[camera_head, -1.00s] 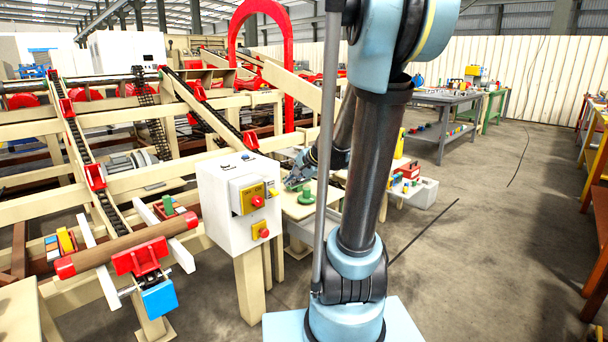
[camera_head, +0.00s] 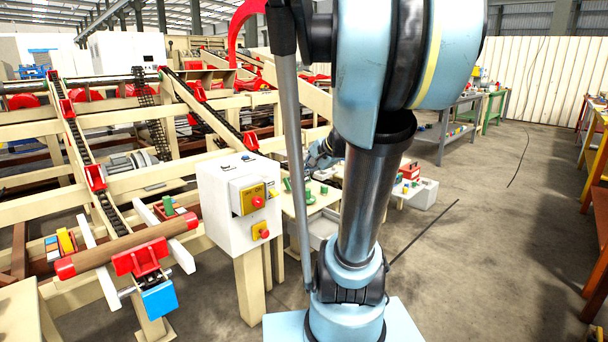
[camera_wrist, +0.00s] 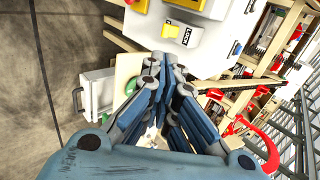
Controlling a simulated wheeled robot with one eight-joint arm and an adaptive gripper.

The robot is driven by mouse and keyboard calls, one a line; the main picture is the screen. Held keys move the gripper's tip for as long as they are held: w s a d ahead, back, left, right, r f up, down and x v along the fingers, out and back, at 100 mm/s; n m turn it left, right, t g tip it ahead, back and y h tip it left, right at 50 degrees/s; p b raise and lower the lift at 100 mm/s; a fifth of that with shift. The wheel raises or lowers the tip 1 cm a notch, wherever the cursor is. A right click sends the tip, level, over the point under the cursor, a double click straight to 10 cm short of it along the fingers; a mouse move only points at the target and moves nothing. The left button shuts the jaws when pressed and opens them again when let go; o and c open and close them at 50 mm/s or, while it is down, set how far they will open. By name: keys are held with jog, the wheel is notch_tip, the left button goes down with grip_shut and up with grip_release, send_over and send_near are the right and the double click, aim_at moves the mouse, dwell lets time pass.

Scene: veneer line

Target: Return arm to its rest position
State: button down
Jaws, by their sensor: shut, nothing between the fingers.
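My gripper (camera_head: 325,150) is partly hidden behind my own arm in the head view, held above and behind the small cream table (camera_head: 328,202). In the wrist view my gripper (camera_wrist: 168,66) has its blue-grey fingers drawn together, with nothing seen between them. Green pieces (camera_head: 310,196) lie on the cream table, apart from the gripper. My arm's large blue joint fills the upper middle of the head view.
A white control box (camera_head: 226,217) with a yellow panel and red buttons stands left of my arm; it also shows in the wrist view (camera_wrist: 216,52). A cream-framed conveyor (camera_head: 120,190) holding a brown log fills the left. Open floor (camera_head: 470,240) lies to the right.

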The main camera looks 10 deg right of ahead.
jog(key=shift+s, duration=0.1)
jog(key=s+d+f+n+g+h, duration=0.1)
jog(key=s+f+n, duration=0.4)
jog(key=s, duration=0.6)
jog(key=s+d+f+n+g+h, duration=0.2)
jog(key=s+f+n+g+h, duration=0.2)
jog(key=s, duration=0.7)
notch_tip(320, 180, down, 5)
jog(key=shift+d+r+n, duration=0.2)
jog(key=shift+n, duration=0.9)
jog(key=shift+w+f, duration=0.2)
jog(key=shift+w, duration=0.2)
